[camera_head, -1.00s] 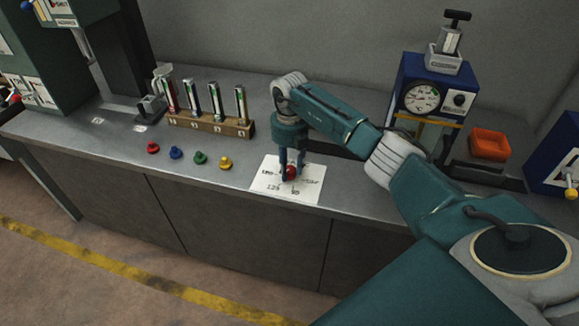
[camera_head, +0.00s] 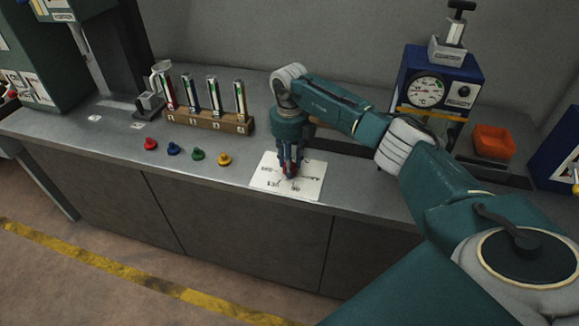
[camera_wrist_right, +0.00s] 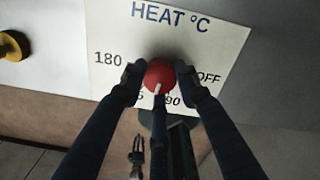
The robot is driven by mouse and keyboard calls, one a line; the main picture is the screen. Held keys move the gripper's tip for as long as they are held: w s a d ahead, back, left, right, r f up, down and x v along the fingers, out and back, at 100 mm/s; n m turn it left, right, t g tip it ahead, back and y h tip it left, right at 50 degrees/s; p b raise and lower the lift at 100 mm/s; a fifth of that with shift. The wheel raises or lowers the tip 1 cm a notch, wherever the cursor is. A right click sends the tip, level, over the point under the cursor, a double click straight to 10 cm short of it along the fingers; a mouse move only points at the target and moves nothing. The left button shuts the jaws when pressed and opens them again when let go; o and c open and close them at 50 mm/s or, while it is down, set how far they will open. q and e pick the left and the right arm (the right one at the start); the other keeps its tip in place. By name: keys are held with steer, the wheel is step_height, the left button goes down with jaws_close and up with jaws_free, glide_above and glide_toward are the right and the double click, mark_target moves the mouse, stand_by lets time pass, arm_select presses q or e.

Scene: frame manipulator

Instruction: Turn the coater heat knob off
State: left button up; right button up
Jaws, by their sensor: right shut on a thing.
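The coater heat knob is a round red knob with a white pointer line; it shows in the right wrist view (camera_wrist_right: 158,75). It sits on a white dial plate (camera_head: 312,188) marked HEAT °C, which also shows in the right wrist view (camera_wrist_right: 205,45). The pointer points toward the plate's lower edge, near the 90 and a partly hidden number. OFF is on the right, 180 on the left. My right gripper (camera_head: 290,174) points down over the plate, its fingers shut on the knob's sides. My left gripper is not seen in the head view.
Red, blue, green and yellow knobs (camera_head: 224,159) stand left of the plate along the bench (camera_head: 100,143). Behind them is a wooden rack (camera_head: 200,119) of tubes. A blue gauge unit (camera_head: 450,70) and an orange tray (camera_head: 493,143) are at the back right.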

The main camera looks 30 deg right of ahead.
steer(key=n+b, duration=0.2)
steer(key=n, duration=0.2)
steer(key=shift+n, duration=0.3)
steer(key=n+b, duration=0.1)
steer(key=n, duration=0.3)
steer(key=shift+n+b, duration=0.3)
steer(key=shift+b, duration=0.05)
steer(key=n+b, duration=0.1)
steer(key=n, duration=0.3)
steer(key=shift+n, duration=0.3)
steer(key=n+b, duration=0.1)
steer(key=n, duration=0.3)
steer(key=shift+n, duration=0.4)
